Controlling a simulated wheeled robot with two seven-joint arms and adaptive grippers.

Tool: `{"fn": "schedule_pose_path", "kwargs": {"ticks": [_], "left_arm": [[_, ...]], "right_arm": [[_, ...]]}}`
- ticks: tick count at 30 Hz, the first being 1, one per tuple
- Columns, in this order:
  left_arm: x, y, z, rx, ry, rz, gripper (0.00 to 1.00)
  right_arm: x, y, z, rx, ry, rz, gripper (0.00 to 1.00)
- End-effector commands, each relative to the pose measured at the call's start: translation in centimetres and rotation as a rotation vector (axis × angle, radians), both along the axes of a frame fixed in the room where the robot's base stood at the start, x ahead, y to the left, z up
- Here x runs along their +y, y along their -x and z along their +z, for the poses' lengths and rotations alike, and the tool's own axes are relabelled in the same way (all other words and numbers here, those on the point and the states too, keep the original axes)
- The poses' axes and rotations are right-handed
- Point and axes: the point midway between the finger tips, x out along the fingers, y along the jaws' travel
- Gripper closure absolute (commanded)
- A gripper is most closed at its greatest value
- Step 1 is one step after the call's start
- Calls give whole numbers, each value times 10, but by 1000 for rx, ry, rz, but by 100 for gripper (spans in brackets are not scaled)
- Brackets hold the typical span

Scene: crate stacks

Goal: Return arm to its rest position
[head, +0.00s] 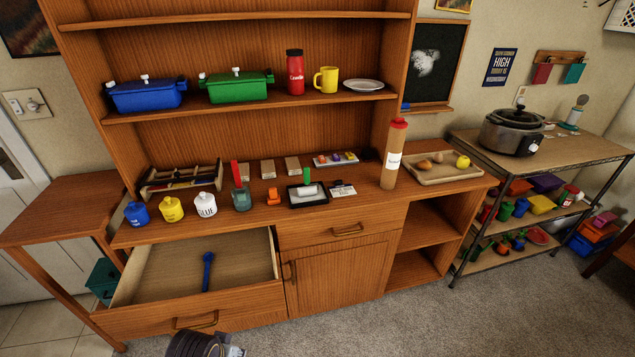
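Neither of my grippers can be made out in the head view. A dark, ribbed, rounded part with a pale piece beside it shows at the bottom edge, left of centre, in front of the open drawer (195,296). I cannot tell which part of my body it is. The drawer is pulled out, and a blue long-handled utensil (207,271) lies inside it.
The wooden counter (345,212) holds three small jars, a wooden rack (182,178), a tall red-capped container (393,155) and a tray (438,173). A wire shelf with a slow cooker (512,131) stands right. Carpet (440,315) is clear at the lower right.

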Motion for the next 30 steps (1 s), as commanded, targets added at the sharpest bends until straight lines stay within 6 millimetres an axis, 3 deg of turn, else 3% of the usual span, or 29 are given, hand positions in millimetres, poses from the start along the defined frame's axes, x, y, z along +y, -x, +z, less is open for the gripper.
{"fn": "schedule_pose_path", "kwargs": {"ticks": [16, 30], "left_arm": [[3, 0, -141, 45, -10, -8, 67], [13, 32, -254, 82, -21, -16, 67]], "right_arm": [[0, 0, 0, 0, 0, 0, 60], [0, 0, 0, 0, 0, 0, 60]]}}
